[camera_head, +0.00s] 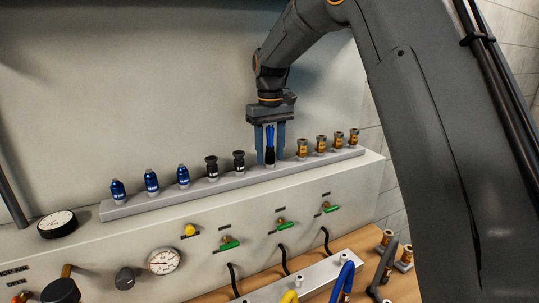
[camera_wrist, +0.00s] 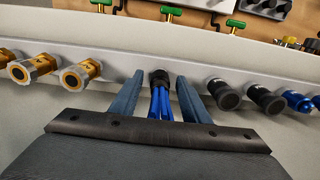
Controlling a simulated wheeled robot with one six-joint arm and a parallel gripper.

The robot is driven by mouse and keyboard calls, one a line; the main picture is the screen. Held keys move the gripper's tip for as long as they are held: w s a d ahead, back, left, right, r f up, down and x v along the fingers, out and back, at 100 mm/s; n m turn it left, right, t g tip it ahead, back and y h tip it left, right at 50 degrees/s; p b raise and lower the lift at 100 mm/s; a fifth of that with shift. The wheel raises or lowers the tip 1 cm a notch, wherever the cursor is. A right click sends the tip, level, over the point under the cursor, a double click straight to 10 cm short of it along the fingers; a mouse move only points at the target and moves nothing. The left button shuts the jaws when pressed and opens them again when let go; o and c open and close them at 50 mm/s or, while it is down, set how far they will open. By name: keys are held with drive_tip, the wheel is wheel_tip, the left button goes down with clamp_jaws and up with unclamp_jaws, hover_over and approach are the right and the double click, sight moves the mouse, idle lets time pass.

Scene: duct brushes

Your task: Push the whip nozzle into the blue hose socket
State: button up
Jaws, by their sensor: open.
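The whip nozzle, with a black body and blue strands (camera_head: 270,150), appears to stand upright on the grey rail, in the row of nozzles. My gripper (camera_head: 270,160) points down over it and is open, with one blue-grey finger on each side. In the wrist view the nozzle (camera_wrist: 160,80) lies between the two fingers (camera_wrist: 160,75), with visible gaps on both sides. A blue hose (camera_head: 342,282) curves up at the bottom of the head view, beside a pale bar. Its socket cannot be made out clearly.
The grey rail (camera_head: 235,185) carries blue nozzles (camera_head: 151,182) and black nozzles (camera_head: 211,167) left of my gripper, and brass nozzles (camera_head: 321,144) close on its right. Green-handled valves (camera_head: 282,224) and a gauge (camera_head: 163,261) are on the panel below. A yellow hose (camera_head: 290,297) is near the blue one.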

sight(270, 146)
idle(0.4)
clamp_jaws()
drive_tip(key=shift+r, duration=0.1)
drive_tip(key=shift+r+p, duration=0.4)
drive_tip(key=shift+r, duration=2.5)
drive_tip(key=shift+a, duration=0.1)
